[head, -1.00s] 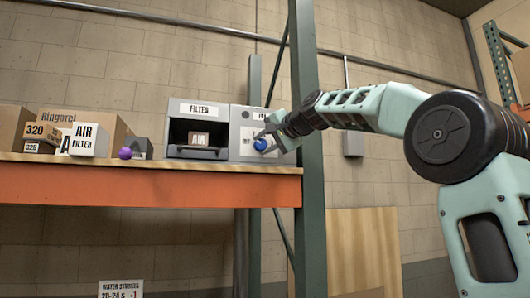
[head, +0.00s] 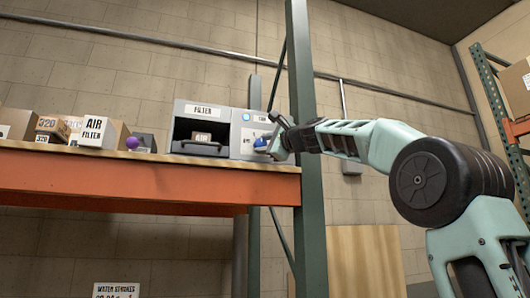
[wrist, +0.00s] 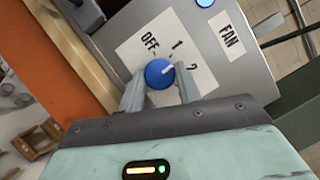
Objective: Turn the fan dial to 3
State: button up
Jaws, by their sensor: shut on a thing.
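The fan dial is a round blue knob with a white mark, seen in the wrist view (wrist: 157,76) and in the head view (head: 262,143). It sits on a white label plate (wrist: 133,48) with OFF, 1 and 2 readable; no 3 is visible. The mark points between 1 and 2. My gripper (wrist: 160,84) is shut on the dial, one finger on each side. In the head view my gripper (head: 268,140) reaches the panel from the right and partly covers the dial.
A blue lamp (head: 246,117) glows beside the FAN label (wrist: 231,39). The filter box (head: 203,108) stands left of the panel on the orange shelf (head: 150,183). A purple ball (head: 132,142) and boxes sit further left. A green post (head: 300,90) rises close to my arm.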

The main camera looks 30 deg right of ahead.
jog(key=m, duration=0.1)
jog(key=m+t+h+b, duration=0.1)
jog(key=m, duration=0.1)
jog(key=m+b, duration=0.1)
jog(key=shift+a+f+t+h, duration=0.1)
jog(key=shift+f+t+h, duration=0.2)
jog(key=m+h, duration=0.1)
jog(key=m, duration=0.2)
jog(key=m+h+b, duration=0.1)
jog(key=m+h, duration=0.1)
jog(key=m, duration=0.1)
jog(key=shift+w+a+m+t, duration=0.1)
jog(key=shift+a+m+t, duration=0.05)
jog(key=shift+m+t, duration=0.25)
jog(key=m+h, duration=0.1)
jog(key=m, duration=0.2)
jog(key=m+h+b, duration=0.1)
jog(key=m+h, duration=0.1)
jog(key=m, duration=0.1)
jog(key=shift+w+a+h, duration=0.1)
jog(key=shift+a+h, duration=0.05)
jog(key=shift+h, duration=0.15)
jog(key=shift+m+g+h, duration=0.3)
jog(key=shift+m+h, duration=0.25)
jog(key=shift+m, duration=0.75)
jog(key=shift+m+g+h, duration=0.3)
jog(key=shift+m+h, duration=0.25)
jog(key=shift+m, duration=1.05)
jog(key=o, duration=1)
jog(key=shift+c, duration=0.2)
